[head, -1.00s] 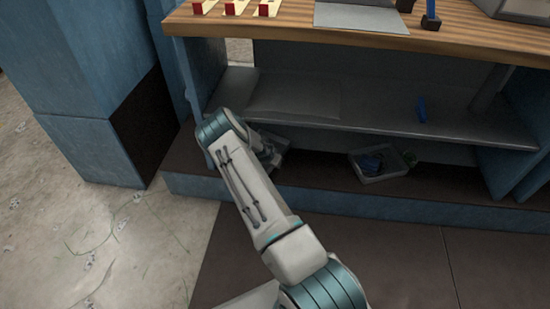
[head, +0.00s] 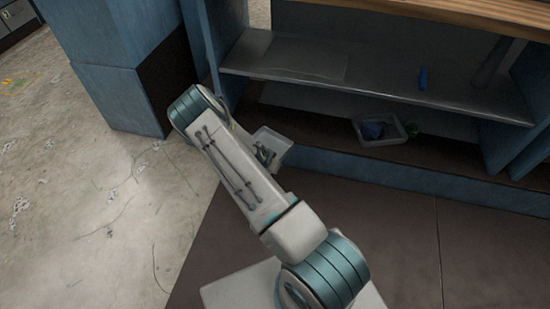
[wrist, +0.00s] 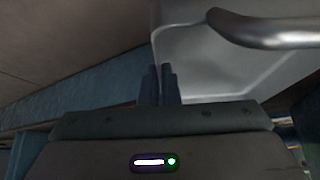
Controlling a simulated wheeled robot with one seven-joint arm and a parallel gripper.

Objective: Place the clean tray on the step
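A pale grey tray (head: 283,139) shows beside the end of my arm in the head view, at the front edge of the dark step (head: 315,130). My gripper (head: 265,155) overlaps it and partly hides it. In the wrist view, the two dark fingers of my gripper (wrist: 160,75) are close together at the edge of the tray (wrist: 205,65), seemingly pinching its wall. The visible part of the tray looks bare. I cannot tell whether its underside touches the step.
Another pale tray (head: 381,142) with blue and green items stands on the step to the right. A blue cabinet (head: 115,85) stands left. A grey curved bar (wrist: 270,30) crosses the wrist view.

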